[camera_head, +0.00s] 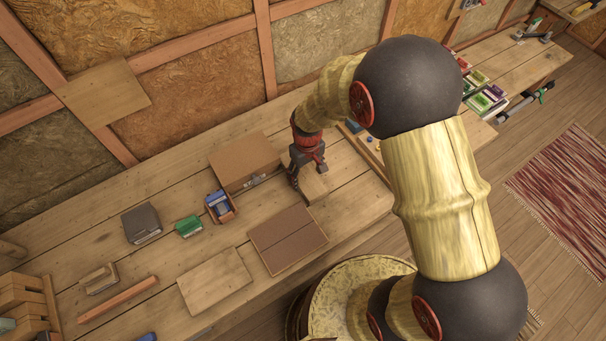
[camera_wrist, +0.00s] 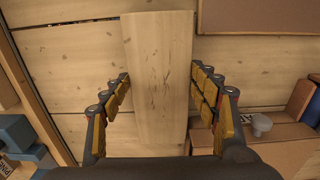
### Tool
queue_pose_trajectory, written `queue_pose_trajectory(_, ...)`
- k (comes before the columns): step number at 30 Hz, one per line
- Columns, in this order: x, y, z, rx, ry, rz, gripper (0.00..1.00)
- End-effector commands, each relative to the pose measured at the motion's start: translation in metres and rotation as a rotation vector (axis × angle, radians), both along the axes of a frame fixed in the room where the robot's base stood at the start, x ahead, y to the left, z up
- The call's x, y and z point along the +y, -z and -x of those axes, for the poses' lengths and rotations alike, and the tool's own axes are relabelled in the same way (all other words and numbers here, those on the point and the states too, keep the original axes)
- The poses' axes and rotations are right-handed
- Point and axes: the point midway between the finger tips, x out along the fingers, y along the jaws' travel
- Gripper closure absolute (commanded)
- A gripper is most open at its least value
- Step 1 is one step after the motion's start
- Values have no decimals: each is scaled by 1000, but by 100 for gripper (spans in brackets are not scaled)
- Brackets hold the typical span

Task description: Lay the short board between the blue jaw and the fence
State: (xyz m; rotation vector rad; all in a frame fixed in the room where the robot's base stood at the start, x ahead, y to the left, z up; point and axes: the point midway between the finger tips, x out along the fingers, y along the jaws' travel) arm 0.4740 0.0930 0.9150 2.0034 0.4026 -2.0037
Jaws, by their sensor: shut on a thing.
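The short board (camera_head: 314,187) is pale wood. My gripper (camera_head: 301,181) is shut on it, with the fingers on its two long edges. In the wrist view the board (camera_wrist: 160,70) runs up from between the fingers (camera_wrist: 160,90). Blue blocks (camera_wrist: 14,132) at the lower left of the wrist view look like the blue jaw; a small blue part also shows behind my gripper (camera_head: 354,127). A long wooden strip (camera_wrist: 38,88) beside them may be the fence.
A brown box (camera_head: 240,158) stands left of my gripper, and a dark brown panel (camera_head: 287,239) lies nearer the front. A pale board (camera_head: 214,281), a blue item in a wooden holder (camera_head: 219,206), a green box (camera_head: 188,226) and a grey box (camera_head: 141,224) are farther left.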

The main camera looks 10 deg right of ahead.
Motion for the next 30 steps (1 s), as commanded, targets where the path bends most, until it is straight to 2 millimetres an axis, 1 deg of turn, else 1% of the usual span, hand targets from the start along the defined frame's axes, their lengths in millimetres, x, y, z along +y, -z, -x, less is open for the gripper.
queue_pose_trajectory(2, 0, 0, 0, 0, 0, 0, 49)
queue_pose_trajectory(19, 0, 0, 0, -1, 0, 0, 81)
queue_pose_trajectory(23, 0, -2, -1, -2, 0, -1, 81)
queue_pose_trajectory(25, 0, -6, -1, -3, 0, 0, 81)
queue_pose_trajectory(28, 0, -20, -1, -3, 0, 0, 81)
queue_pose_trajectory(30, 0, -34, -2, -6, 0, -1, 81)
